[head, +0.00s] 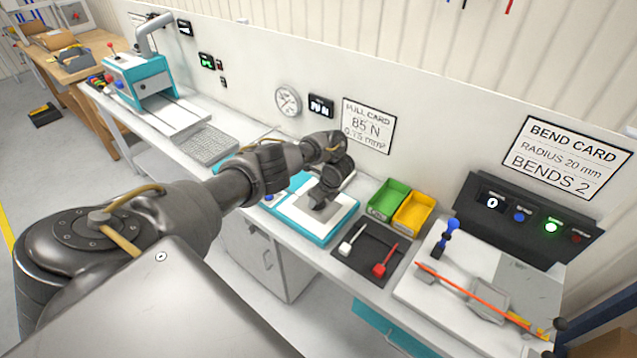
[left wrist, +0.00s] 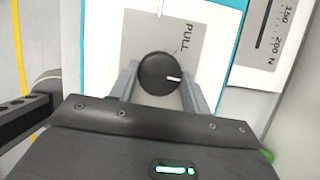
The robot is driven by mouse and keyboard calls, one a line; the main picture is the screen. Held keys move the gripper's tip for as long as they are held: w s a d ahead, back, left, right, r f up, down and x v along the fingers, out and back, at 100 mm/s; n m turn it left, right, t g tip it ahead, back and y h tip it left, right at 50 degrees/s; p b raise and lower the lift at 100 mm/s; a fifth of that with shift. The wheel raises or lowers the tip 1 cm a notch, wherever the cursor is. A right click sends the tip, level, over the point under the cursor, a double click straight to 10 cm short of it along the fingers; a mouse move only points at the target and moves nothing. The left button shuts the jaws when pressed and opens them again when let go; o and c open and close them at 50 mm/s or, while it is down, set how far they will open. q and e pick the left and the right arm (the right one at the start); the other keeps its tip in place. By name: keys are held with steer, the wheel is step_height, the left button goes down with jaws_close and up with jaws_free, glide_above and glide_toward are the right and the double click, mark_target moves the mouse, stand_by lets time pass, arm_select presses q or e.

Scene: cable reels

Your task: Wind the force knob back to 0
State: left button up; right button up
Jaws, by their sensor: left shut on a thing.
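The force knob (left wrist: 156,70) is a round black dial with a short white pointer mark. It sits on a grey plate marked PULL, and its mark points to the right in the left wrist view. My left gripper (left wrist: 160,88) has one finger on each side of the knob and is shut on it. In the head view my left gripper (head: 320,200) reaches down onto the teal and white pull tester (head: 335,232), and the knob is hidden there. Part of a scale with 150 and 200 N (left wrist: 268,35) shows beside the knob; its zero end is out of view. My right gripper is not in view.
Green (head: 390,198) and yellow (head: 414,212) bins and a dark mat (head: 350,262) with white and red tools lie right of the tester. The wall holds a round gauge (head: 288,100) and an 85 N pull card (head: 368,125).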

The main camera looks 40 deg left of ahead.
arm_select(q)
steer(key=shift+a+n, duration=0.1)
steer(key=shift+n, duration=0.3)
steer(key=o, duration=1)
